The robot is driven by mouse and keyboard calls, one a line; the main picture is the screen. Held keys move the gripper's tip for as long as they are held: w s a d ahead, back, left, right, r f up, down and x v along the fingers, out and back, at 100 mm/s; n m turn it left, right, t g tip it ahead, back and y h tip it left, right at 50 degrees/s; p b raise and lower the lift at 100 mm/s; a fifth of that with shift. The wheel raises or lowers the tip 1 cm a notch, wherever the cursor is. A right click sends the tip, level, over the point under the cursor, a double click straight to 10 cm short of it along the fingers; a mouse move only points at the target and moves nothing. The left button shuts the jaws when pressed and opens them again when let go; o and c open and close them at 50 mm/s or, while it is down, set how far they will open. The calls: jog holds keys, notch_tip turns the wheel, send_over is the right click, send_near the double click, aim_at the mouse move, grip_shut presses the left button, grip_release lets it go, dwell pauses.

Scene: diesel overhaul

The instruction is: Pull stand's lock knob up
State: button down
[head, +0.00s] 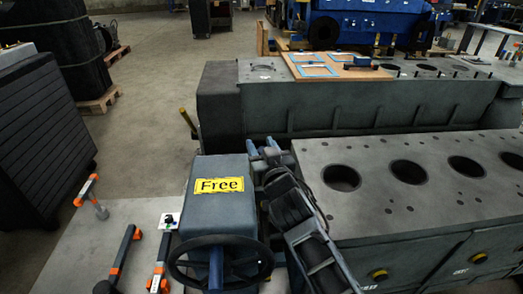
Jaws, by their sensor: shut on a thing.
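My dark arm reaches up from the bottom edge along the housing's right side. My gripper (262,149), with blue fingers, is at the housing's far right corner. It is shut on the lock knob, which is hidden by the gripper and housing. How high the knob stands cannot be told.
A grey engine block (375,225) with round bores lies close on the right, and another long block (370,112) lies behind. Orange-and-black tools (123,255) lie on the bench (62,245) at left. A black slatted stack (40,140) stands far left. Open floor (155,90) lies beyond.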

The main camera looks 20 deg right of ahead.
jog(key=shift+r, duration=0.4)
jog(key=c, duration=0.9)
grip_release()
jog(key=shift+o, duration=1.2)
jog(key=shift+f, duration=0.1)
jog(key=s+b, duration=0.2)
jog(key=s, duration=0.5)
jog(key=shift+s+a, duration=0.4)
jog(key=shift+a, duration=0.05)
